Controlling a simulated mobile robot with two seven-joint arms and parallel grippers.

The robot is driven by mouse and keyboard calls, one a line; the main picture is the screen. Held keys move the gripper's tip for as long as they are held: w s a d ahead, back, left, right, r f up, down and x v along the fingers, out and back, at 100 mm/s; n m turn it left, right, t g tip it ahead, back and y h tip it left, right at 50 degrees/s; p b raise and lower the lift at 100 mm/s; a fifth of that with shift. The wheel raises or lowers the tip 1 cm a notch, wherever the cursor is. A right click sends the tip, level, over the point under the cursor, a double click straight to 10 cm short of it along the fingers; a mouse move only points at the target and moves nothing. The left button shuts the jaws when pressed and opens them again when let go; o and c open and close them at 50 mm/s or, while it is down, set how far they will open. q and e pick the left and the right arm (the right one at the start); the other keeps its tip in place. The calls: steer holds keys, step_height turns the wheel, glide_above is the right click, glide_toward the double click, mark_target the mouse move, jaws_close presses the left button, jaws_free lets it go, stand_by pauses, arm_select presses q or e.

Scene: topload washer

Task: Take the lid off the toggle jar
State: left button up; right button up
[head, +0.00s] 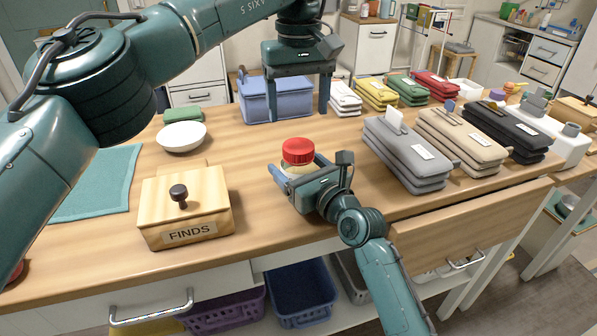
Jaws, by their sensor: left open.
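The toggle jar (293,171) stands on the wooden table near its middle, upright, with a red lid (298,149) on top. My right gripper (299,168) comes in from the front right, with one finger on each side of the pale jar body below the lid; it looks shut on the jar. My palm hides part of the jar's lower front. My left gripper (299,117) hangs above and behind the lid in the picture, fingers pointing down, wide apart and empty.
A blue basket (258,102) stands behind the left gripper. A wooden FINDS box (157,211) with a dark knob and a white bowl (181,137) are to the left. Stacked grey cases (405,158) stand to the right. An open drawer (470,226) juts from the front right.

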mark_target(299, 145)
steer(key=c, duration=1.4)
arm_select(q)
steer(key=shift+m, duration=1.1)
arm_select(e)
jaws_close()
arm_select(q)
steer(key=shift+m, duration=1)
steer(key=shift+f, duration=0.25)
step_height(299, 145, down, 8)
steer(key=shift+r, duration=0.25)
steer(key=shift+c, duration=0.2)
